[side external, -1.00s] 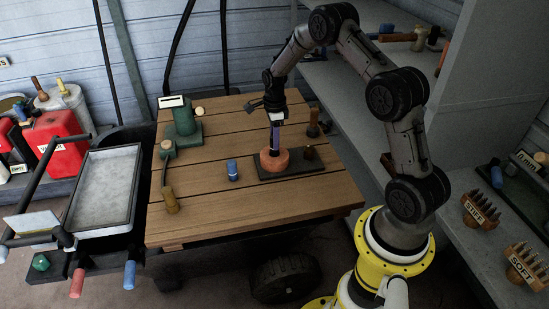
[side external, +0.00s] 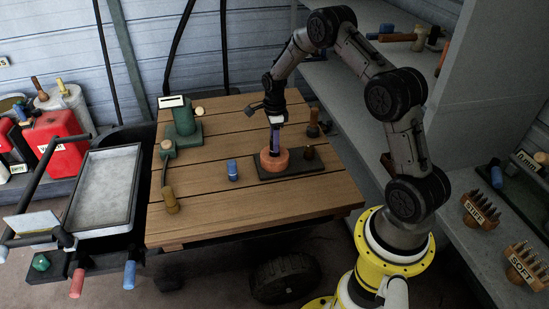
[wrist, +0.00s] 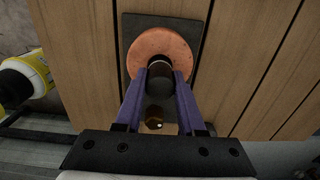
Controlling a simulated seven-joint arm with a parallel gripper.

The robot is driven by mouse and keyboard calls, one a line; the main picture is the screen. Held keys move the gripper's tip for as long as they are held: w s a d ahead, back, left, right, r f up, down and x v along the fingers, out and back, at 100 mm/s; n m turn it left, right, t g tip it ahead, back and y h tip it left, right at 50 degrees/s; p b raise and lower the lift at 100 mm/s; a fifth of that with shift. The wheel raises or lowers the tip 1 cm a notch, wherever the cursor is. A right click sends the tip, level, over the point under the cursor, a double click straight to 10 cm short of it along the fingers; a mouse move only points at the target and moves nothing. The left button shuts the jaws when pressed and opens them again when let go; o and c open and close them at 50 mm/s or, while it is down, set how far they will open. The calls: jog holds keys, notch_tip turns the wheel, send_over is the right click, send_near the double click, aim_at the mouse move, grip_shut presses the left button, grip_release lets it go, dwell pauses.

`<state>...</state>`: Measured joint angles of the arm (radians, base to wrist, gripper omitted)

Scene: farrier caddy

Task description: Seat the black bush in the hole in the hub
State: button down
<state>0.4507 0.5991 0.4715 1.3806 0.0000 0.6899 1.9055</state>
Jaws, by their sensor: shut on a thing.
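The hub (side external: 265,166) is an orange-brown round block on a dark flat plate (side external: 318,168). It also shows in the wrist view as a disc (wrist: 143,51). My gripper (wrist: 162,78) has purple fingers closed on the sides of the black bush (wrist: 160,82). The bush overlaps the middle of the hub in the wrist view and covers its hole. In the side view my gripper (side external: 273,151) points down at the hub's top, and the bush is hidden. I cannot tell how far the bush is inside the hole.
A blue cylinder (side external: 233,170) stands to the left. A green stand (side external: 184,125) and a tan-handled tool (side external: 171,202) are farther left. The front of the wooden top is clear.

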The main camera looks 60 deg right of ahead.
jog(key=shift+f, duration=0.35)
dwell(0.5)
jog(key=shift+c, duration=2.2)
grip_release()
notch_tip(320, 180, up, 14)
jog(key=shift+f, duration=0.1)
